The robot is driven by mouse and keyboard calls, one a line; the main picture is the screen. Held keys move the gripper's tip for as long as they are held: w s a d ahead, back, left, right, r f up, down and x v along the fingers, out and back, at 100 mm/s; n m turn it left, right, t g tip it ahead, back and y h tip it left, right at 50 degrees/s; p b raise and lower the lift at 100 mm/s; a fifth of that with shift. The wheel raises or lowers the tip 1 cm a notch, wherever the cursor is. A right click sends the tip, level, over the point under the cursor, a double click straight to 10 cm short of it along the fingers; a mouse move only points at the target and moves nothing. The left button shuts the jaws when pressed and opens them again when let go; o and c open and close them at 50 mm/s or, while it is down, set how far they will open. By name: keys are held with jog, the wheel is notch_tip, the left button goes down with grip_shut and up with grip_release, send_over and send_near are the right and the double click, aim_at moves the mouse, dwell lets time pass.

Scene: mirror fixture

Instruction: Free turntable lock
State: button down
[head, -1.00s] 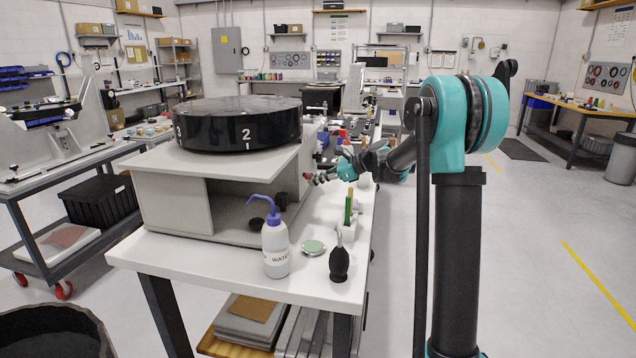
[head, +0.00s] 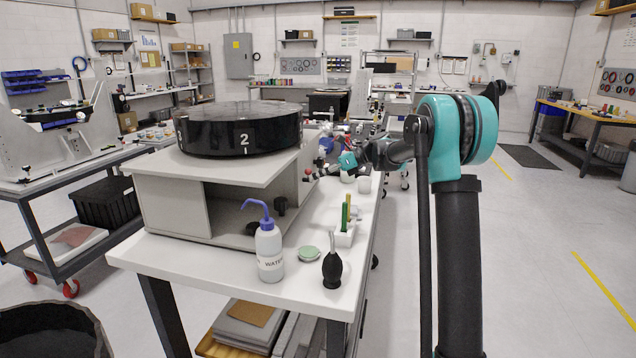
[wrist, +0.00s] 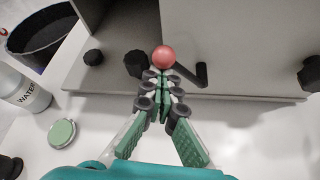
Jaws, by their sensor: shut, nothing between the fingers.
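The turntable is a thick black disc (head: 240,132) with a white "2" on its rim, on top of a light grey open-fronted housing (head: 172,205). A red ball knob (wrist: 164,57) shows in the wrist view, beside a bent black handle (wrist: 190,78) at the housing's side. The red knob also shows small at the housing's right side in the head view (head: 307,172). My gripper (wrist: 163,77) is shut and empty, with green-padded fingertips just short of the red knob in the picture. Whether they touch it I cannot tell. The lock's inner parts are hidden.
On the white bench (head: 200,262) stand a water bottle (head: 270,252), a round green-topped tin (head: 309,254), a black blower bulb (head: 332,268) and a small white holder (head: 345,236). Black knobs (wrist: 136,64) sit near my fingers.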

jog(key=shift+m+g, duration=0.7)
jog(key=shift+m, duration=0.1)
jog(key=shift+w+d+r, duration=0.15)
jog(key=shift+w+r, duration=0.25)
jog(key=shift+w, duration=0.25)
jog(key=shift+w+d+r, duration=0.1)
jog(key=shift+w+r, duration=0.3)
jog(key=shift+w, duration=0.25)
jog(key=shift+w+d+r, duration=0.15)
jog(key=shift+w+r, duration=0.25)
jog(key=shift+w, duration=0.25)
jog(key=shift+w+r+y, duration=0.1)
jog(key=shift+w+y, duration=0.05)
jog(key=shift+y, duration=0.15)
jog(key=s+d, duration=0.1)
jog(key=d, duration=0.8)
jog(key=shift+d+r, duration=0.15)
jog(key=shift+d, duration=0.05)
jog(key=shift+s, duration=0.1)
